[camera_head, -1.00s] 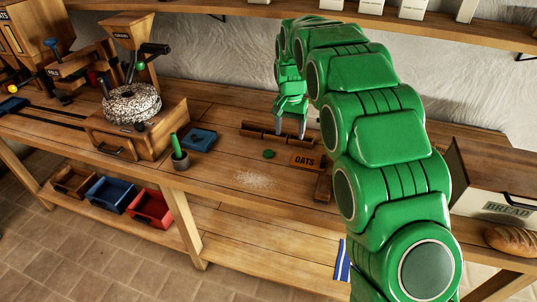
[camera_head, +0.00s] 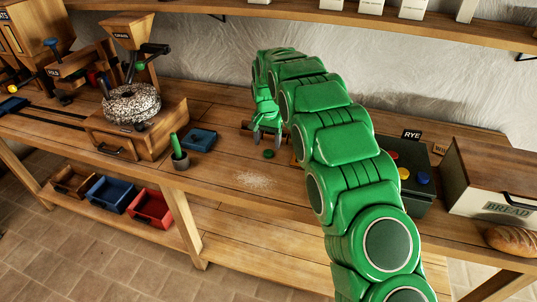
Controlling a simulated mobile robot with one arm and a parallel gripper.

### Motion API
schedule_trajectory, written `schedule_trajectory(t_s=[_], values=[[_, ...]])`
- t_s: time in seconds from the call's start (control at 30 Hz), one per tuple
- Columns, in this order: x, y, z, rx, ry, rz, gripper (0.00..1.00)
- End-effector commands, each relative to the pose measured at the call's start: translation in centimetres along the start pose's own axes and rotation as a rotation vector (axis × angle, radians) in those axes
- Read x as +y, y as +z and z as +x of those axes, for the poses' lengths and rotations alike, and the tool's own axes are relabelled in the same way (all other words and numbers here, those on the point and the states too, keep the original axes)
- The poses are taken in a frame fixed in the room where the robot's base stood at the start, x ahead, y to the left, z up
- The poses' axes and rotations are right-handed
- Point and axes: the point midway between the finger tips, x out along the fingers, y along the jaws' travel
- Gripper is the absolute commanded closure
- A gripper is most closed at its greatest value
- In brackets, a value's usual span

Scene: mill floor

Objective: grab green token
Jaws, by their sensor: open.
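The green token (camera_head: 269,154) is a small dark green disc lying flat on the wooden workbench (camera_head: 215,184). My gripper (camera_head: 267,138) points down just behind and above the token, with its fingers apart and nothing visible between them. From this view I cannot tell how high the fingertips are above the bench. My green arm hides the bench to the right of the token and most of the OATS block.
A blue tray (camera_head: 199,139) and a small pot with a green handle (camera_head: 179,153) stand left of the token. A grain mill (camera_head: 132,103) stands further left. A dark box labelled RYE with coloured tokens (camera_head: 423,179) and a bread box (camera_head: 497,179) stand right.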

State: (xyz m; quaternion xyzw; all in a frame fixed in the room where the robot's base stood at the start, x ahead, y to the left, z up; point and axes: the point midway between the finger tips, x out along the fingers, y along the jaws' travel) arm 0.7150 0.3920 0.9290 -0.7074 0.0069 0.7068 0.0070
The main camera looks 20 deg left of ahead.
Motion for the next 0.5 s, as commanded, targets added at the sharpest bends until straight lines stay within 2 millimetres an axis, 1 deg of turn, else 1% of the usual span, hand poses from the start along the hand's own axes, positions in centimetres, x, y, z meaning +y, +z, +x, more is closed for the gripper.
schedule_trajectory(t_s=[0.3,0.4,0.5], values=[[0.2,-0.1,4.1,-0.004,0.002,0.001,0.31],[0.2,-0.1,4.7,-0.004,0.002,0.001,0.31],[0.2,-0.1,4.7,-0.002,0.001,0.001,0.31]])
